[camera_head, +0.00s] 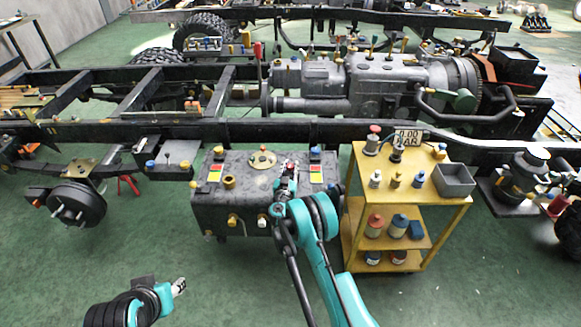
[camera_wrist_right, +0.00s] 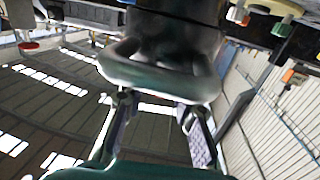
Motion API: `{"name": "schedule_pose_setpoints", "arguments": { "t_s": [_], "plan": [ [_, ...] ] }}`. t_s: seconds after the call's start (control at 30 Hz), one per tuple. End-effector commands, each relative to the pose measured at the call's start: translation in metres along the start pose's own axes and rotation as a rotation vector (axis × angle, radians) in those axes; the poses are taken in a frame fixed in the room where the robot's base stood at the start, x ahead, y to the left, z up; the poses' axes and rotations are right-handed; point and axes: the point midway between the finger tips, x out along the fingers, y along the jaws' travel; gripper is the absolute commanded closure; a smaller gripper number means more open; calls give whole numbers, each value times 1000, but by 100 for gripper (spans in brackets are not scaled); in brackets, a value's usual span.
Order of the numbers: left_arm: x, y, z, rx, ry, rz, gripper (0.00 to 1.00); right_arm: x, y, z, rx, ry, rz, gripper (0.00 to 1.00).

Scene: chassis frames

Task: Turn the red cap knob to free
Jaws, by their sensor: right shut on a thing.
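My right gripper (camera_head: 291,167) reaches down over the right half of the tank top and is shut on a dark part there. In the right wrist view that dark part (camera_wrist_right: 178,35) fills the space beyond my fingers, and its cap is hidden. A red disc (camera_wrist_right: 28,46) also shows at the left of that view; I cannot tell which knob it is. My left gripper (camera_head: 180,287) is low at the left, away from the tank, and looks empty.
A round brass dial (camera_head: 262,158) and yellow-red labels sit on the tank top near my right gripper. A blue knob (camera_head: 315,149) stands close on its right. A yellow trolley (camera_head: 400,165) with bottles is at the right. The chassis rail (camera_head: 180,131) runs behind.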

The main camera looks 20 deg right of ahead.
Motion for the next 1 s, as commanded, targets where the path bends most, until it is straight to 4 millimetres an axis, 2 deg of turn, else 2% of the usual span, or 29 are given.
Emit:
{"name": "schedule_pose_setpoints", "arguments": {
  "t_s": [0.5,1.0],
  "plan": [
    [0,0,0,0,0,0,60,0,1,0,1,0,-327,100],
    [0,0,0,0,0,0,60,0,-1,0,0,0,-392,100]
  ]
}}
